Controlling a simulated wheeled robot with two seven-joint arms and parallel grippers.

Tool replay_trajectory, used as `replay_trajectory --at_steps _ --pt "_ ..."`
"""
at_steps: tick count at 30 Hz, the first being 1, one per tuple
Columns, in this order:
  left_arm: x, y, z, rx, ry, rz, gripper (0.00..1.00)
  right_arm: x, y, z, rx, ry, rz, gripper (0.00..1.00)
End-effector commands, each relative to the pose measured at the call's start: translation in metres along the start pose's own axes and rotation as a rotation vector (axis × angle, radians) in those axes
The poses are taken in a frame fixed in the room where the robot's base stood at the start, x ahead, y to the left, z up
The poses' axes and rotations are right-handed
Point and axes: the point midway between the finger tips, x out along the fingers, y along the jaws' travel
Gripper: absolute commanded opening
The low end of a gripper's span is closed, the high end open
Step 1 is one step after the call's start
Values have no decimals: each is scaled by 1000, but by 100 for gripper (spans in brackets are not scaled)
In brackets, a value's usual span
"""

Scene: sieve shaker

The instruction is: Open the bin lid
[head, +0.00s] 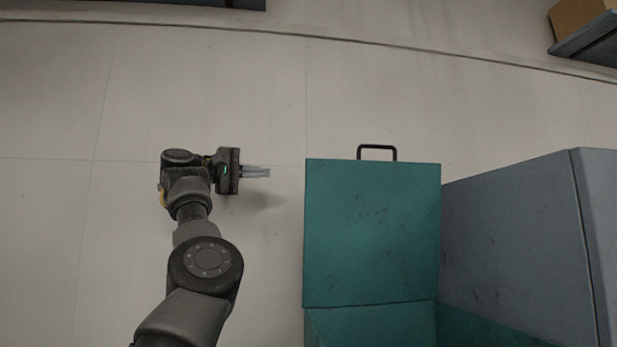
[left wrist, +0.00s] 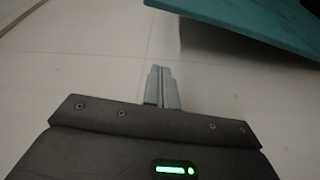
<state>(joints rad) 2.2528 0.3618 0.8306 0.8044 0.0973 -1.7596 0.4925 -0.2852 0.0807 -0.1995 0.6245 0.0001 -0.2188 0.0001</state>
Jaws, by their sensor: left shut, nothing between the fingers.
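The bin's teal lid (head: 372,235) is a scuffed flat panel in the middle right of the head view. Its black handle (head: 377,148) stands out from the far edge. Part of the teal bin (head: 370,328) shows below the lid's near edge. I cannot tell the lid's exact angle. My left gripper (head: 268,173) is left of the lid near its far end, apart from it, with fingers pointing right. It is shut and empty. In the left wrist view its fingers (left wrist: 161,88) are together, and the lid's edge (left wrist: 260,25) crosses the upper right. My right gripper is out of view.
A large grey box-like body (head: 515,240) stands close to the right of the bin. A shelf corner with a brown box (head: 578,18) is at the top right. The pale floor (head: 60,100) is clear to the left and beyond the bin.

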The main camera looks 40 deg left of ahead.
Motion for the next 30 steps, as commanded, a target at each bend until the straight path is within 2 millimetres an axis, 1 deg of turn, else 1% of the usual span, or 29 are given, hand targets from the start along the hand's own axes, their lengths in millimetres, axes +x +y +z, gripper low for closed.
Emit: replay_trajectory --at_steps 1,5,9,14,19,21,24,30 --pt "6 1 2 0 -7 0 0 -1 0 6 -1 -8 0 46" --pt "24 3 6 -1 -20 2 0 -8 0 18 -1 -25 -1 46" --pt "48 5 7 -2 -25 1 0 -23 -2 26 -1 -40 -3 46" --pt "82 7 7 -2 -23 0 0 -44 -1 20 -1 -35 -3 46" --pt "117 7 7 -1 -20 0 0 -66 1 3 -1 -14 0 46" --pt "111 1 15 1 -14 3 0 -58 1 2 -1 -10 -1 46" --pt "107 0 25 0 -15 2 0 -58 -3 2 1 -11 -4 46" --pt "102 1 39 0 -16 2 0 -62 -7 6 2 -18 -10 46"
